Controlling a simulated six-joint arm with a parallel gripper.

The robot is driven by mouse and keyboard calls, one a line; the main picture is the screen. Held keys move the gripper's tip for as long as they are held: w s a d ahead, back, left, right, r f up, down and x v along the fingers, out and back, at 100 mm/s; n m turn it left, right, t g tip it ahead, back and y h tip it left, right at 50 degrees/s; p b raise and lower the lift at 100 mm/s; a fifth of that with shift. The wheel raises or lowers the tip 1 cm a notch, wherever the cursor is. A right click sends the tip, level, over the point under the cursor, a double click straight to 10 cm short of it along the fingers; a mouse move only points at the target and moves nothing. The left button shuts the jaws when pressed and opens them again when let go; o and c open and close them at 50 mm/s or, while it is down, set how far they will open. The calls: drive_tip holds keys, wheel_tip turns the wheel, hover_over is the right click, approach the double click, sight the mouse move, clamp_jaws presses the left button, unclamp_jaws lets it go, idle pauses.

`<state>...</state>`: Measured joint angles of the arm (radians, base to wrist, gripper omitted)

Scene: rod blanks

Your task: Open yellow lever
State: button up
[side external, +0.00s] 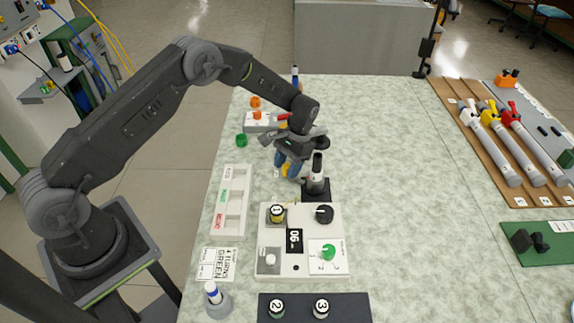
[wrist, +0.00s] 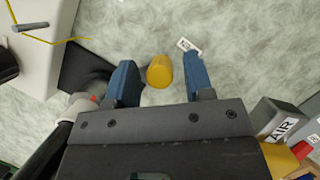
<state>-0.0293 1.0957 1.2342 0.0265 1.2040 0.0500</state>
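A yellow rounded cylinder (wrist: 160,72) stands between the blue fingers of my gripper (wrist: 160,82) in the wrist view, with a gap on each side. In the side view, yellow (side external: 295,172) shows low beside the fingers, partly hidden. My gripper (side external: 290,162) points down behind the control panel and is open. I cannot tell whether the yellow cylinder is a lever. A yellow handle (side external: 489,107) also sits on a pipe in the rack at the right, between a white and a red one, far from my gripper.
A black-and-white upright device (side external: 316,178) stands close right of my gripper. The control panel (side external: 285,250) lies in front. A grey box marked AIR (wrist: 280,122) is near the right finger in the wrist view. The table's middle right (side external: 400,170) is clear.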

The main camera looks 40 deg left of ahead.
drive_tip(key=v, duration=1.3)
drive_tip(key=shift+r, duration=0.4)
